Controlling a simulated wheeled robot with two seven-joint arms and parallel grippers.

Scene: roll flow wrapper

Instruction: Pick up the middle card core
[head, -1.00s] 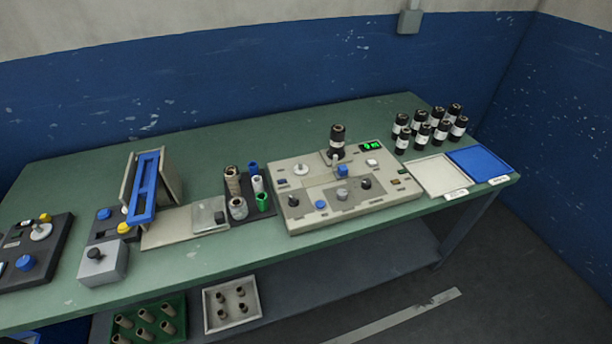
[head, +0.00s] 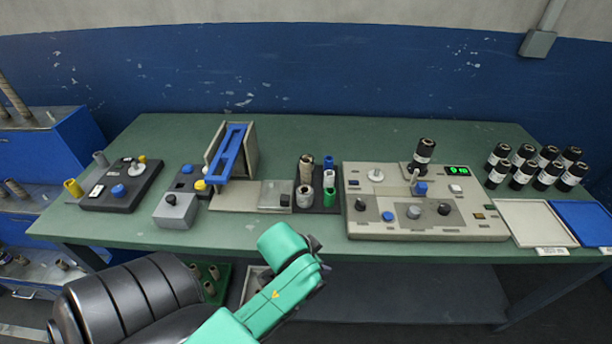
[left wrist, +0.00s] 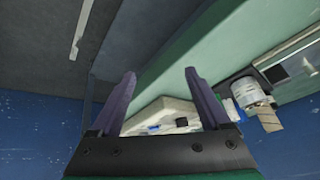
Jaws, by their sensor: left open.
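Brown card cores (head: 209,287) stand in a green bin (head: 223,271) on the lower shelf, partly hidden by my left arm. A taller brown core (head: 305,166) stands in a dark rack on the table, beside a grey one (head: 303,197). I cannot tell which core is the middle one. My left gripper (head: 318,255) is in front of the table's front edge, apart from the rack. In the left wrist view its two fingers (left wrist: 158,88) are open with nothing between them. A tan core (left wrist: 268,118) and a whitish roll (left wrist: 246,92) show right of them.
A pale tray (head: 246,292) on the lower shelf is mostly behind my left arm. A control console (head: 425,222) stands right of the rack, and a grey box (head: 176,212) left. Several black-and-white rolls (head: 523,173) stand at the right. The table's back strip is clear.

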